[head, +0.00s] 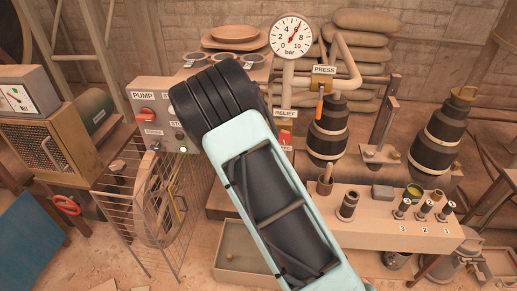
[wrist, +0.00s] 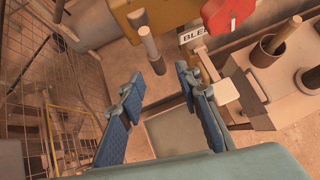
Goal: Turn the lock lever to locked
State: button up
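I see no part labelled as a lock, so I cannot tell for certain which piece is the lock lever. In the wrist view a short grey rod (wrist: 151,50) hangs from an ochre body (wrist: 120,18), just beyond my gripper (wrist: 160,82). My gripper is open, with its two blue padded fingers apart and nothing seen between them. The rod's end lies near the gap, and I cannot tell whether a finger touches it. A red part (wrist: 228,14) sits above a partly hidden label reading "BLE" (wrist: 193,35). In the head view my arm hides the gripper.
In the head view a wire cage (head: 140,215) stands left of my arm. A pressure gauge (head: 292,36), a PRESS valve with an orange handle (head: 319,107) and a RELIEF label (head: 285,114) stand right. A bench (head: 385,222) with labelled small parts extends right.

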jog(key=v, duration=0.5)
jog(key=shift+s+r, duration=0.25)
